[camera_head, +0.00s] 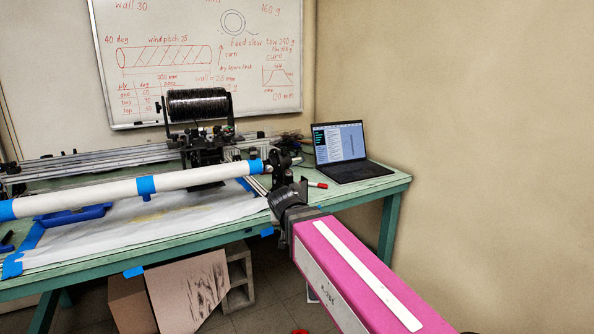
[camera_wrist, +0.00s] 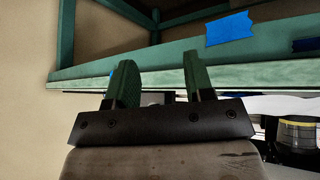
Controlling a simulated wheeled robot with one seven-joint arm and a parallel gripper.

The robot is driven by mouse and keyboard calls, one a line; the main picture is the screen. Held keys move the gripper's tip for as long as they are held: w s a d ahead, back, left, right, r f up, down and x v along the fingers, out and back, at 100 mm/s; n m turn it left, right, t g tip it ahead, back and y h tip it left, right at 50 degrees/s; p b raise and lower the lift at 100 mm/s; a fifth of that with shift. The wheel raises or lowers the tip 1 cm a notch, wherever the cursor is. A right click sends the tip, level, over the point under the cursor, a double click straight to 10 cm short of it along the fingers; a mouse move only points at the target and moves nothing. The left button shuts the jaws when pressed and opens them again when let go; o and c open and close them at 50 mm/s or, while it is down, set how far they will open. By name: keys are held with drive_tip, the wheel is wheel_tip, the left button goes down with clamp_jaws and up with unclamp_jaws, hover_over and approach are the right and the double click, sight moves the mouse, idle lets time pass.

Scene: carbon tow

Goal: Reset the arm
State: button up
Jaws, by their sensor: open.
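My gripper (camera_wrist: 158,76) shows in the wrist view with its two dark green fingers apart and nothing between them. Beyond the fingers is the green table edge (camera_wrist: 270,72), with a piece of blue tape (camera_wrist: 229,28) on it. In the head view my pink arm reaches from the lower right to the table's front edge. Its dark end is near the right end of the long white tube (camera_head: 200,178). The fingers are hard to make out there, and I cannot tell whether they touch anything.
The green table (camera_head: 345,192) bears a winding machine with a black spool (camera_head: 198,104), a blue tray (camera_head: 72,215), a red marker (camera_head: 314,184) and an open laptop (camera_head: 345,153). A whiteboard (camera_head: 205,20) hangs behind. Cardboard (camera_head: 190,290) stands below. Open floor lies at the front.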

drive_tip(key=s+d+f+g, duration=0.3)
drive_tip(key=s+d+f, duration=0.2)
drive_tip(key=d+f, duration=0.6)
drive_tip(key=s+d+f+m+g, duration=0.1)
drive_tip(key=s+d+f+g, duration=0.3)
drive_tip(key=d+f, duration=0.6)
drive_tip(key=shift+s+d+f+y, duration=0.35)
drive_tip(key=shift+d+f+y, duration=0.05)
drive_tip(key=shift+d, duration=0.15)
